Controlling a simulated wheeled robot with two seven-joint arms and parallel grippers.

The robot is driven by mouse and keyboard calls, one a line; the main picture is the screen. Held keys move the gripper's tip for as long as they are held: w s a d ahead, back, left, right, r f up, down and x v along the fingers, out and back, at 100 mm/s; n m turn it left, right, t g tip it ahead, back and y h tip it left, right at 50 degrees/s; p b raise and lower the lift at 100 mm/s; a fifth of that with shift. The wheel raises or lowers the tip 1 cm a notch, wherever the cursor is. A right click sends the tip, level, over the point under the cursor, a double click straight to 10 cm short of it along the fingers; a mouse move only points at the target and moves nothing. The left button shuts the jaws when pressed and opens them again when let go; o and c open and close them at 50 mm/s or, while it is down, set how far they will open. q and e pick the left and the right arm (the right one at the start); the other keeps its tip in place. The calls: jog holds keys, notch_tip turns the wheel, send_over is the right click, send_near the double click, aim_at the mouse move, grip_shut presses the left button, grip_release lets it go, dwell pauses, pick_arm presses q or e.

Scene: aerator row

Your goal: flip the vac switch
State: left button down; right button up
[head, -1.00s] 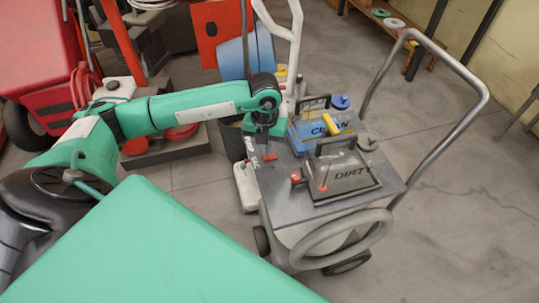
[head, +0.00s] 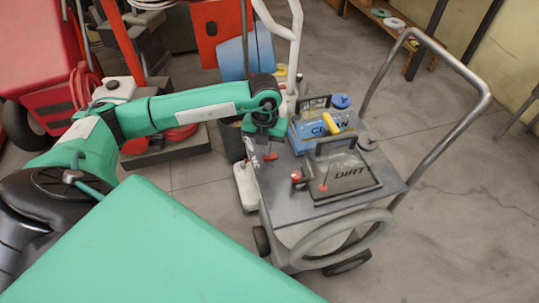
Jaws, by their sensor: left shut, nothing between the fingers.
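The carpet-cleaning cart has a grey top deck (head: 331,195). A small red switch (head: 270,156) sits near its left edge, beside white lettering that seems to read VAC. My left gripper (head: 264,144) points down at the deck's far left corner. It is shut and empty, just above and behind the red switch. Its fingertips are small and dark here, so I cannot tell whether they touch the switch, nor which way the switch is tilted. A second red knob (head: 297,176) stands nearer, beside the tank marked DIRT. My right gripper is out of view.
The dirty tank (head: 345,172) and blue clean tank (head: 312,131) stand right of the gripper, with upright handles. A tubular push handle (head: 479,85) rises at the right. A grey hose (head: 322,240) loops over the near side. Open floor lies right of the cart.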

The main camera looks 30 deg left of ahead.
pick_arm(q)
jog(key=shift+f+b, duration=0.55)
jog(key=shift+f, duration=0.25)
jog(key=shift+r, duration=0.15)
jog(key=shift+r+p, duration=0.55)
jog(key=shift+r, duration=0.05)
jog(key=shift+r+p, duration=1.7)
jog(key=shift+r, duration=1.1)
